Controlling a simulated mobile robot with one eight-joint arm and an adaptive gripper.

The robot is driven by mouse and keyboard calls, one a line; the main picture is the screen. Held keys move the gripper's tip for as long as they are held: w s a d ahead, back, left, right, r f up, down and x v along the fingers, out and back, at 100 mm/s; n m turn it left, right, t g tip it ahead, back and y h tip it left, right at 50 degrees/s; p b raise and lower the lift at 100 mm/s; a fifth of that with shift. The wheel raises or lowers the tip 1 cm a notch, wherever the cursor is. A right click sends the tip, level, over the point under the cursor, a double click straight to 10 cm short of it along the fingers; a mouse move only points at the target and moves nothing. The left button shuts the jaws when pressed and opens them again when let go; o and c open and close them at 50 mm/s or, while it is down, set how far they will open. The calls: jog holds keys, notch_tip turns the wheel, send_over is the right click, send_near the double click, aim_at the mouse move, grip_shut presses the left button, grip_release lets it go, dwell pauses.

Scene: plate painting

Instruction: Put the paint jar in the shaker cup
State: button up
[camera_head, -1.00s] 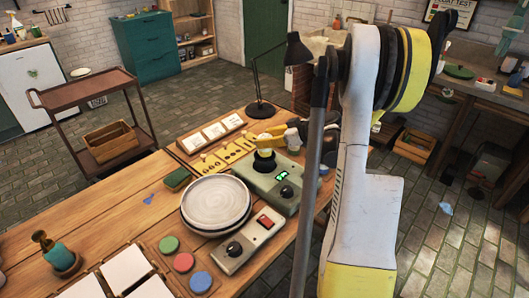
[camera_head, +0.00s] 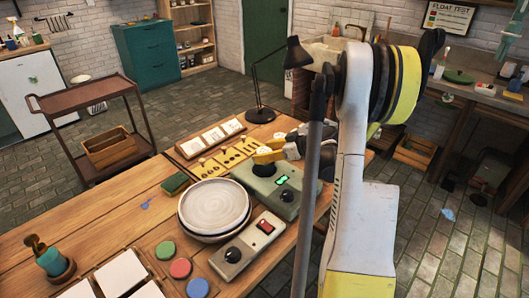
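The green shaker unit (camera_head: 280,196) with a lit green display and a black knob stands on the wooden table. My gripper (camera_head: 264,154), with yellow fingers, is low over the back left of the unit's top, where the shaker cup is. I cannot tell whether this patch is the paint jar or part of the cup. Whether the fingers are open or shut on something is not clear at this size.
A stack of pale plates (camera_head: 214,203) sits left of the unit, with a grey control box (camera_head: 247,246) in front. A black lamp (camera_head: 262,114) and a tray of white cards (camera_head: 210,137) stand behind. Green, red and blue paint discs (camera_head: 181,268) lie at the front.

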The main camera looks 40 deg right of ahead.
jog(key=shift+r, duration=0.2)
jog(key=p+v, duration=0.4)
jog(key=v, duration=0.8)
jog(key=w+a+r+m+g, duration=0.1)
jog(key=a+r+g, duration=0.15)
jog(key=a, duration=0.65)
jog(key=w+a+r+m+g, duration=0.1)
jog(key=w+a+r, duration=0.15)
jog(key=a, duration=0.65)
jog(key=s+a+r+h, duration=0.1)
jog(key=s+a, duration=0.5)
jog(key=a, duration=0.3)
jog(key=s+a+r+m+h, duration=0.1)
jog(key=s+a+r+h, duration=0.1)
jog(key=s+a, duration=0.5)
jog(key=a+g, duration=0.1)
jog(key=a, duration=0.2)
jog(key=shift+s+a+r+h, duration=0.2)
jog(key=shift+s+a+h, duration=0.05)
jog(key=shift+s+h, duration=0.05)
jog(key=shift+d, duration=0.1)
